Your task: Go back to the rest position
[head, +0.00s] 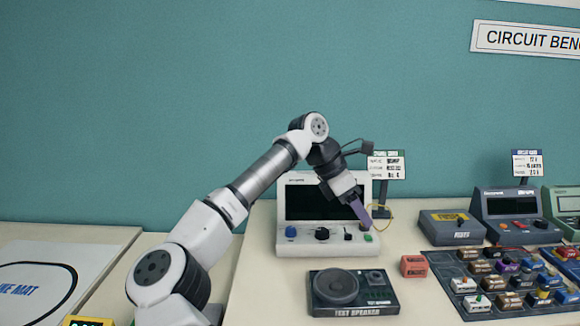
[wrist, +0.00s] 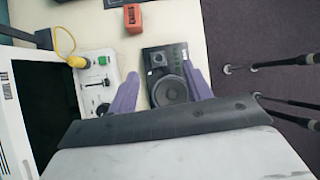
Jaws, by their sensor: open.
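My gripper (head: 362,213) is raised in front of the white instrument with a dark screen (head: 300,250), near its right-hand end. In the wrist view my gripper (wrist: 160,88) shows two purple fingers spread apart with nothing between them that they hold. The test speaker (head: 352,309) lies on the table below and in front of it. The test speaker (wrist: 151,60) also shows beyond and between the fingers in the wrist view. A yellow cable (head: 384,222) loops at the right end of the white instrument, partly behind my gripper; its plug (wrist: 77,62) shows in the wrist view.
A small red block (head: 414,266) sits right of the speaker. Farther right are a dark tray (head: 445,262) of several small parts, a grey box (head: 452,228) and a dark instrument (head: 510,228). A white mat (head: 85,250) lies at left. Space above the table is clear.

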